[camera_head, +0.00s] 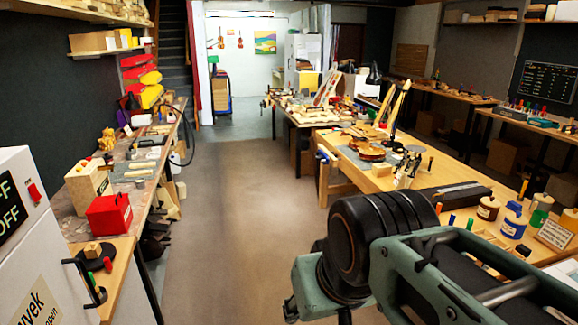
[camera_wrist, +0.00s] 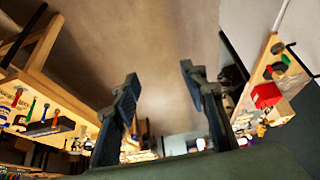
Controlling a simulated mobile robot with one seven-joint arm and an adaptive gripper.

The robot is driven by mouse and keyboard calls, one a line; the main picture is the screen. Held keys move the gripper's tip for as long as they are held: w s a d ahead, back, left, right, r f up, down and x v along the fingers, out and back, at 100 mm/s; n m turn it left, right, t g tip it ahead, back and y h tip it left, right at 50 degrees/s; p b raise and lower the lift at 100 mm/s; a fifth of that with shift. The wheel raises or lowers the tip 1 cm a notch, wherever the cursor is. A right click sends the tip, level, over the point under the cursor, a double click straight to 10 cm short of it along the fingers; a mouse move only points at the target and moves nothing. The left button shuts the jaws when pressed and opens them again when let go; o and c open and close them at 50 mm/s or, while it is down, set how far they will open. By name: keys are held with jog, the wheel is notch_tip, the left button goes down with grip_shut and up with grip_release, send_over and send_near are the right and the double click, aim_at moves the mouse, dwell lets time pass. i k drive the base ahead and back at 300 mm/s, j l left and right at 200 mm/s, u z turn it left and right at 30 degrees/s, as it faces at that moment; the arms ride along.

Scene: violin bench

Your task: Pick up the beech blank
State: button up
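A small pale wooden block (camera_head: 92,250), possibly the beech blank, sits on a dark round disc (camera_head: 97,262) at the near end of the left bench. I cannot tell for sure that it is the beech blank, as several other pale wood pieces are in view. My gripper (camera_wrist: 159,78) shows in the wrist view with its two fingers apart and nothing between them. It points over open floor, away from both benches. In the head view my arm fills the lower right and the fingers are not visible.
A red box (camera_head: 109,215) and a wooden box (camera_head: 88,186) stand behind the disc. A white cabinet (camera_head: 35,250) is at the near left. The right workbench (camera_head: 450,172) holds a violin body, bottles and tools. The floor aisle (camera_head: 225,220) between the benches is clear.

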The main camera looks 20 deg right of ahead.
aim_at(378, 171)
jog(key=i+z, duration=0.3)
jog(key=i, duration=2)
jog(key=i+j, duration=0.1)
jog(key=i, duration=1.05)
jog(key=i+j+z, duration=0.1)
jog(key=i+z, duration=0.35)
jog(key=i+j+z, duration=0.15)
jog(key=i+z, duration=0.15)
jog(key=z, duration=0.15)
jog(key=i+j+z, duration=0.2)
jog(key=z, duration=0.25)
jog(key=i+j+z, duration=0.25)
jog(key=z, duration=0.25)
jog(key=i+j+z, duration=0.15)
jog(key=j+z, duration=0.2)
jog(key=i+j+z, duration=0.15)
jog(key=z, duration=0.2)
jog(key=i+j+z, duration=0.15)
jog(key=j, duration=0.15)
jog(key=j+z, duration=0.1)
jog(key=j, duration=0.15)
jog(key=i, duration=0.05)
